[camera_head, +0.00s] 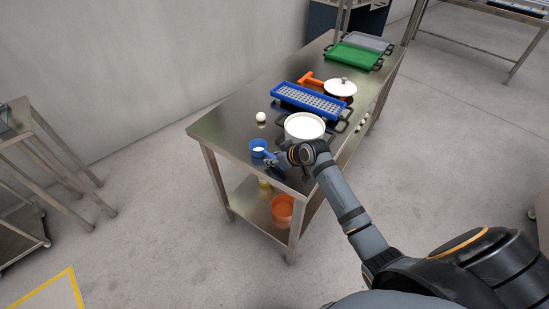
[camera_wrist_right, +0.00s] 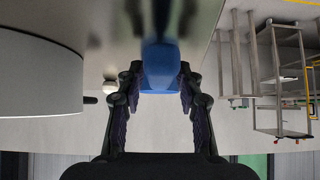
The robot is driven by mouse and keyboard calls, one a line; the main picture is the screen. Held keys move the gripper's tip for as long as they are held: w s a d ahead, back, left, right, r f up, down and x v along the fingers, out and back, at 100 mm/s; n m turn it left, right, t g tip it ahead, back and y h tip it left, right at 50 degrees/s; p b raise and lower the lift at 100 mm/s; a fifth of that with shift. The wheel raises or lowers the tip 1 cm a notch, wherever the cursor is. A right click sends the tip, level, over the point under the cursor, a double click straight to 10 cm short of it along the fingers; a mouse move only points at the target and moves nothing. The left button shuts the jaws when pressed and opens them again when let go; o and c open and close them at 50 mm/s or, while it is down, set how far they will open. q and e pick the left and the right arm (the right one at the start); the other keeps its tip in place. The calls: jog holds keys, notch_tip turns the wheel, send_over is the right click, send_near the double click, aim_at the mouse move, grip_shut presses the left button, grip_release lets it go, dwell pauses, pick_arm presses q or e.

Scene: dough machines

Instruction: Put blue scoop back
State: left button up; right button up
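The blue scoop (camera_head: 257,146) is over the near left end of the steel table, with something white in its bowl. My right gripper (camera_head: 274,162) is at its handle. In the right wrist view the blue scoop (camera_wrist_right: 160,72) sits between the two fingers of my right gripper (camera_wrist_right: 160,78), and both fingers appear to touch its sides. I cannot tell whether the scoop touches the table. My left gripper is not in view.
A white pot (camera_head: 304,126) stands close to my right gripper. A white ball (camera_head: 261,117) lies behind the scoop. A blue perforated tray (camera_head: 310,100), an orange-handled item (camera_head: 306,80), a white lid (camera_head: 340,87) and a green tray (camera_head: 354,56) stand farther back. An orange bucket (camera_head: 282,208) is on the lower shelf.

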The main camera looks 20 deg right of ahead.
jog(key=shift+r, duration=0.2)
jog(key=v, duration=1.1)
jog(key=shift+s+d+r, duration=0.15)
jog(key=shift+s+r, duration=0.05)
jog(key=shift+s, duration=0.15)
